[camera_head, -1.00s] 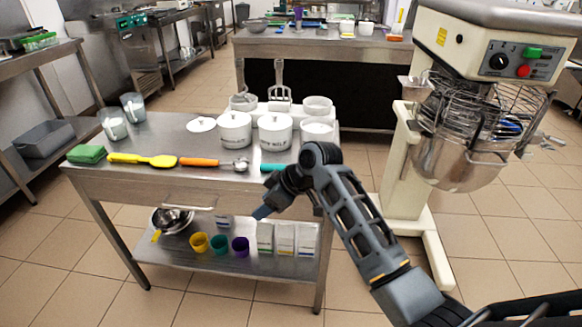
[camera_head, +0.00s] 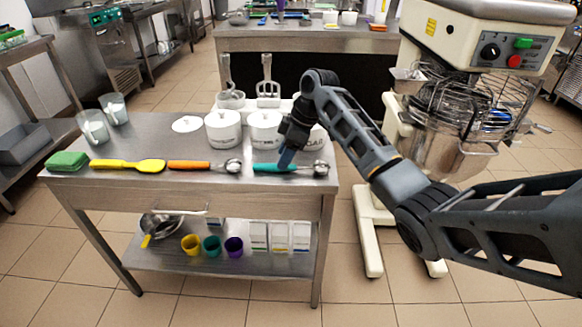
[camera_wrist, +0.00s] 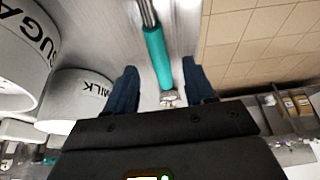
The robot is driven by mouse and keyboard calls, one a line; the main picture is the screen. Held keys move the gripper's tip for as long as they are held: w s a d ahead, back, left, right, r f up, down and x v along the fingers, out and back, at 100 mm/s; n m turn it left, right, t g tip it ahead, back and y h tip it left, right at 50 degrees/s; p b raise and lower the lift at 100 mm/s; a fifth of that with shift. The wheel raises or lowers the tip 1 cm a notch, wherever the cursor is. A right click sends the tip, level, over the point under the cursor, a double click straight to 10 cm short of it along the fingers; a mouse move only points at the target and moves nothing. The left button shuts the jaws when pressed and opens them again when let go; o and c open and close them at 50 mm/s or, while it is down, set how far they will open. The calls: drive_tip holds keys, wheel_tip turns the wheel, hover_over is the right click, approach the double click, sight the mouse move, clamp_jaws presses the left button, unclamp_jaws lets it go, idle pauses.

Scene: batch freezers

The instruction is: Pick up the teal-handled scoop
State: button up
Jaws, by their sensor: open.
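The teal-handled scoop (camera_head: 268,168) lies on the steel table near its right front edge, with its metal bowl to the right. My gripper (camera_head: 286,160) is over the handle, fingers pointing down. In the wrist view the teal handle (camera_wrist: 157,56) runs between the two open fingers of my gripper (camera_wrist: 162,85), with a visible gap on each side. The scoop's bowl is out of the wrist view. The head view does not show clearly how high the fingertips are above the table.
An orange-handled scoop (camera_head: 190,165), a yellow spatula (camera_head: 128,165) and a green sponge (camera_head: 67,161) lie to the left. White lidded pots (camera_head: 223,130) stand close behind my gripper. A large mixer (camera_head: 450,110) stands to the right of the table.

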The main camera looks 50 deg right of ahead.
drive_tip(key=shift+x, duration=1.5)
drive_tip(key=shift+s, duration=0.1)
clamp_jaws()
